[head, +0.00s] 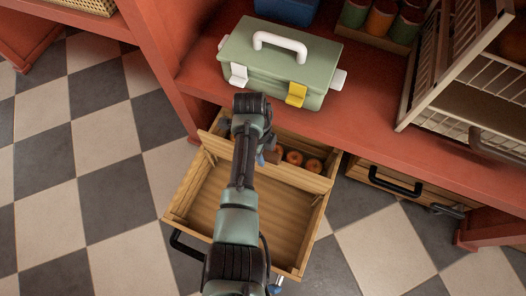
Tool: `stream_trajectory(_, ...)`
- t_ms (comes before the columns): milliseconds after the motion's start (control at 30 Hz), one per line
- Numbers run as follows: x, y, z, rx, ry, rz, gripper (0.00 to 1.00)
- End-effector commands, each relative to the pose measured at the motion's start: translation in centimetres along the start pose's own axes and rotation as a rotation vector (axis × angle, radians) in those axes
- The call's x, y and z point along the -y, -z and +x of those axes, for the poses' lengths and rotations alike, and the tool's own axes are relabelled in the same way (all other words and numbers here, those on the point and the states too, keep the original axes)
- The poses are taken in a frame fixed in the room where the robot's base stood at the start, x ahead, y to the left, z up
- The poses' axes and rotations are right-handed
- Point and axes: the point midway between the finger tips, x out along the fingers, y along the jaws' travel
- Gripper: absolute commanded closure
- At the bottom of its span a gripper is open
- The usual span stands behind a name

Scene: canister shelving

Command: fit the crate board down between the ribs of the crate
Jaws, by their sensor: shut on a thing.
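The wooden crate (178,203) is an open, drawer-like box jutting out below the red shelf in the head view. The crate board (300,176) is a light wooden panel standing crosswise over the crate, with its left end at or over the left wall. My gripper (262,157) is at the middle of the board, shut on it, and mostly hidden behind my arm. Thin ribs show on the inner right wall near the board's right end. I cannot tell whether the board's ends sit between ribs or above them.
Several round orange-brown things (294,157) lie in the crate behind the board; the front part looks empty. A green toolbox (275,65) stands on the red shelf (375,95) above. A wire rack (470,95) and another handled drawer (385,181) are right.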

Motion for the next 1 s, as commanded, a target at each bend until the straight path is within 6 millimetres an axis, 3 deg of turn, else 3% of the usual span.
stream_trajectory(1000,0.1,-0.3,2.6,0.0,0.001,0.0,1.0)
